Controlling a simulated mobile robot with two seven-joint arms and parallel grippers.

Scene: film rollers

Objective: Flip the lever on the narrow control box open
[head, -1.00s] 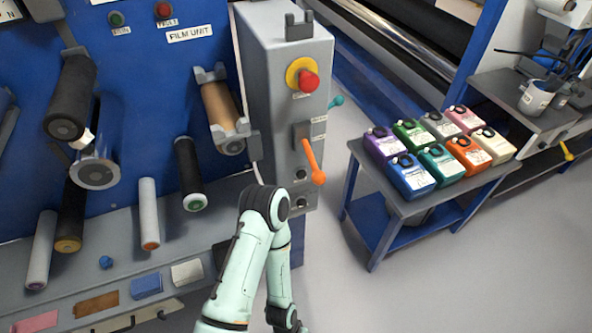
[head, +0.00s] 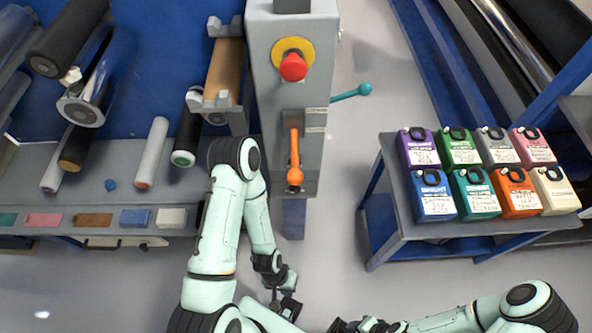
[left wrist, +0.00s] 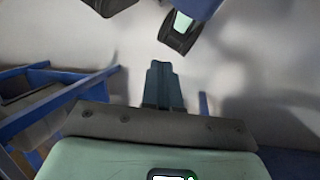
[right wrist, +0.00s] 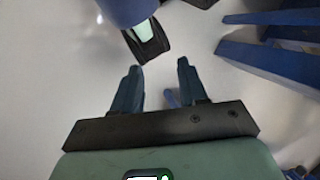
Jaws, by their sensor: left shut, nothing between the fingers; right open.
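The narrow control box (head: 262,72) is a tall grey cabinet in the middle of the head view. Its orange lever (head: 294,150) is on the front face, with its ball end pointing down. A teal lever (head: 352,93) sticks out from the box's right side. My left gripper (head: 288,308) is low in the head view, below the box and apart from the orange lever. Its fingers (left wrist: 160,68) are shut together and empty in the left wrist view. My right gripper (right wrist: 158,68) is open and empty in the right wrist view; in the head view it is near the bottom edge.
A red button (head: 293,67) on a yellow ring sits above the orange lever. Film rollers (head: 152,152) stick out from the blue panel at left. A table (head: 405,218) with several coloured jugs (head: 478,195) stands at right. Grey floor (head: 338,215) is clear between box and table.

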